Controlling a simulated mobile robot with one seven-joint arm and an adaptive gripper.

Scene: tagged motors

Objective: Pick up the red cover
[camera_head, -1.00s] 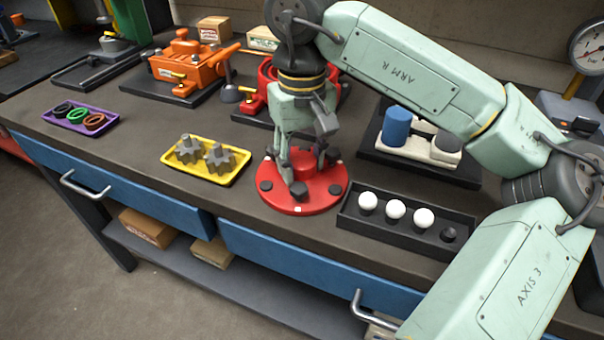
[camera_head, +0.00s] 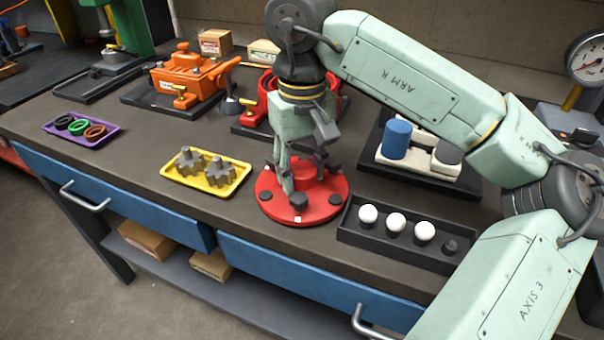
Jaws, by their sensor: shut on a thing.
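The red cover (camera_head: 318,208) is a round red disc with a raised hub in its middle and several dark knobs around its rim. It is at the front middle of the bench, between the yellow tray and the black tray. My gripper (camera_head: 295,190) points down over it, its fingers shut on the raised hub. The fingers hide part of the hub. I cannot tell whether the cover touches the bench or is slightly above it.
A yellow tray (camera_head: 236,183) with grey gears is to the left, and a purple tray (camera_head: 107,137) with rings beyond it. A black tray (camera_head: 350,226) with white balls is close on the right. A red housing (camera_head: 252,110) stands behind, an orange housing (camera_head: 190,75) further left.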

